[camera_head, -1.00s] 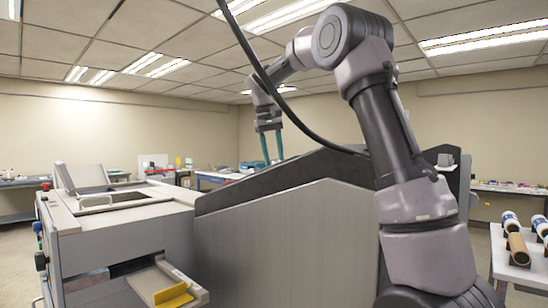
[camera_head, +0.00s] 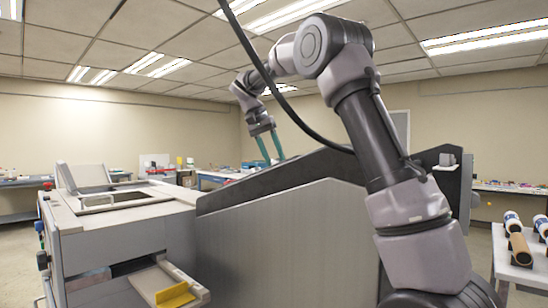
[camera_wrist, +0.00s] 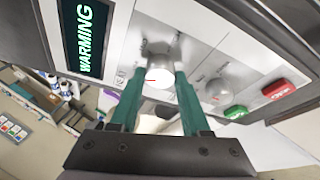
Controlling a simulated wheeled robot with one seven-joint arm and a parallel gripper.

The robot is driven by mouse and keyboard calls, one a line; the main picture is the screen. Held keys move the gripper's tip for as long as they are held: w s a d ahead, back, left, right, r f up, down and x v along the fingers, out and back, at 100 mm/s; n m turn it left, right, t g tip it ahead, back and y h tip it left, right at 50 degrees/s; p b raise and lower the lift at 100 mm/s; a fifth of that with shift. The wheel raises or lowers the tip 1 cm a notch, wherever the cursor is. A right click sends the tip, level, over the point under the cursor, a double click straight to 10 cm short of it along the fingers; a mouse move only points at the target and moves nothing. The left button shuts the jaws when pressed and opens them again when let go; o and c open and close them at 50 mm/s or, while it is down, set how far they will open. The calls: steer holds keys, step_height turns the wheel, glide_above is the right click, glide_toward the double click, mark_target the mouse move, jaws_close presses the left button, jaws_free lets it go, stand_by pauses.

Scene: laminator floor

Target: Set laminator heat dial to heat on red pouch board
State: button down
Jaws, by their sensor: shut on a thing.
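In the wrist view, my gripper (camera_wrist: 162,72) has its two teal fingers closed on a silver round dial (camera_wrist: 158,52) on a pale control panel. A second silver dial (camera_wrist: 216,91) sits to its right, apart from the fingers. The dial labels are too small to read. A dark display (camera_wrist: 84,38) beside them reads "WARMING" in green. In the head view, my gripper (camera_head: 274,160) reaches down behind the machine's dark sloped top edge, so the panel is hidden there. I cannot see a red pouch board.
A green button (camera_wrist: 236,112) and a red button (camera_wrist: 278,90) lie right of the dials. The laminator's grey side panel (camera_head: 285,245) fills the middle. A tray with a yellow piece (camera_head: 175,295) juts out left. A table with rolls (camera_head: 520,248) stands right.

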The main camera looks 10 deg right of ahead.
stand_by(0.4)
steer(key=shift+c, duration=1.9)
jaws_free()
steer(key=shift+r, duration=0.1)
steer(key=v, duration=1)
steer(key=shift+a+r, duration=0.2)
steer(key=shift+r, duration=0.1)
